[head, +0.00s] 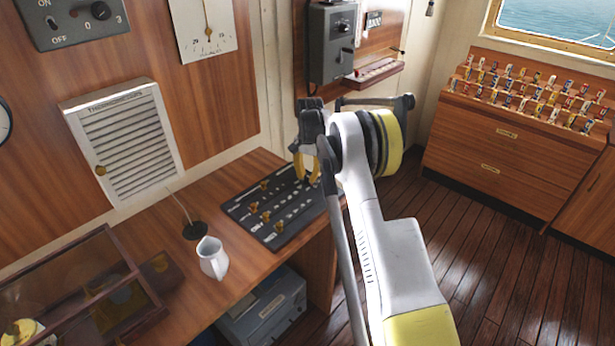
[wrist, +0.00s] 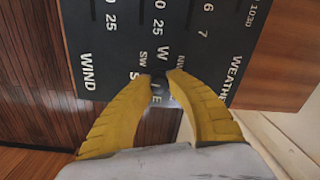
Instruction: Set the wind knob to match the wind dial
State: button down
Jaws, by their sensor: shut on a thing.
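A dark panel (head: 283,228) lies on the desk, with several brass knobs and rows of white marks. In the wrist view the panel (wrist: 115,60) shows the words WIND and WEATHER, the compass letters W, SW, NW, S and E, and columns of numbers. My gripper (head: 307,178) is over the panel's far right end. In the wrist view its yellow fingers (wrist: 160,79) are closed on a small dark knob (wrist: 158,88) among the compass letters. The fingers hide most of the knob, so its pointing direction cannot be told. I cannot identify a wind dial for certain.
A white jug (head: 212,258) and a glass-lidded case (head: 70,290) stand on the desk left of the panel. A louvred box marked THERMOMETER (head: 125,145) and a needle gauge (head: 203,28) hang on the wall. A flag cabinet (head: 500,160) stands right, beyond open floor.

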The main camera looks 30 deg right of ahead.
jog(key=n, duration=0.5)
jog(key=shift+n, duration=0.4)
jog(key=n, duration=0.9)
jog(key=shift+g, duration=0.3)
jog(key=n, duration=1.3)
jog(key=shift+n, duration=0.3)
jog(key=n, duration=0.9)
jog(key=shift+a, duration=0.1)
jog(key=shift+n, duration=0.4)
